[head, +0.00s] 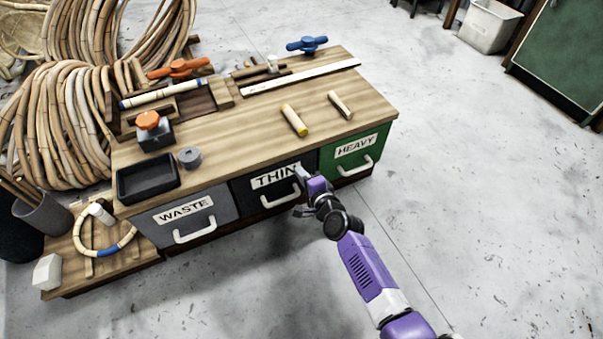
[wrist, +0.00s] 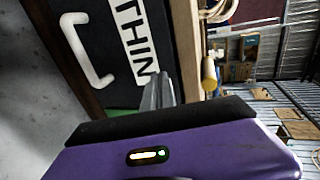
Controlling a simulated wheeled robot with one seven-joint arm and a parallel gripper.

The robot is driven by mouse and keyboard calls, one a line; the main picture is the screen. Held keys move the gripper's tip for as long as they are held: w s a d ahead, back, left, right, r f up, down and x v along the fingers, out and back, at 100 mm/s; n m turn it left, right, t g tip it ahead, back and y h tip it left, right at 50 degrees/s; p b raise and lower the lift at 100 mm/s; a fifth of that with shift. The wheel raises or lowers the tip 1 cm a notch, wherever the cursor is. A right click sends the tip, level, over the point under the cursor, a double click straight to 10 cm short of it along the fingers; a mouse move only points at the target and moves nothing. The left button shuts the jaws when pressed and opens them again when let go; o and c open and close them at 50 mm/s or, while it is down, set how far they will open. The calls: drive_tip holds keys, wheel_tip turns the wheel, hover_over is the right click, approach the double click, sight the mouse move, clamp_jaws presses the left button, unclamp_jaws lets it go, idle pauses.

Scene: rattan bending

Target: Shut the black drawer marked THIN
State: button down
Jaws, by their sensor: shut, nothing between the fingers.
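The black drawer (head: 240,190) marked THIN sits between the grey and green drawers in the bench front. Its front looks about flush with its neighbours; I cannot tell whether a small gap is left. Its white label and pale handle (head: 281,198) face out. My gripper (head: 301,172) is at the right end of the label, partly covering its last letter. In the wrist view, the black front (wrist: 112,72) lies sideways, with its handle (wrist: 84,52) at the left. The gripper fingers (wrist: 158,92) are together and empty, close to the front; contact is unclear.
The grey WASTE drawer (head: 166,233) is to the left and the green HEAVY drawer (head: 373,143) to the right. The wooden bench top (head: 240,125) holds a black tray (head: 121,190), short rods and clamps. Open concrete floor lies in front and to the right.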

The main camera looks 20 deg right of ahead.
drive_tip(key=p+v, duration=0.3)
drive_tip(key=v, duration=0.8)
drive_tip(key=shift+f, duration=0.3)
drive_tip(key=s+a+r+n, duration=0.1)
drive_tip(key=s+r+n, duration=0.55)
drive_tip(key=s, duration=0.55)
drive_tip(key=s+a+r+n, duration=0.2)
drive_tip(key=s+r+n, duration=0.5)
drive_tip(key=s, duration=0.6)
drive_tip(key=s+a+r+n, duration=0.1)
drive_tip(key=s+r+n, duration=0.4)
drive_tip(key=s+r, duration=0.55)
wheel_tip(320, 180, up, 28)
drive_tip(key=s+p, duration=0.1)
drive_tip(key=p, duration=2.9)
drive_tip(key=shift+s, duration=0.2)
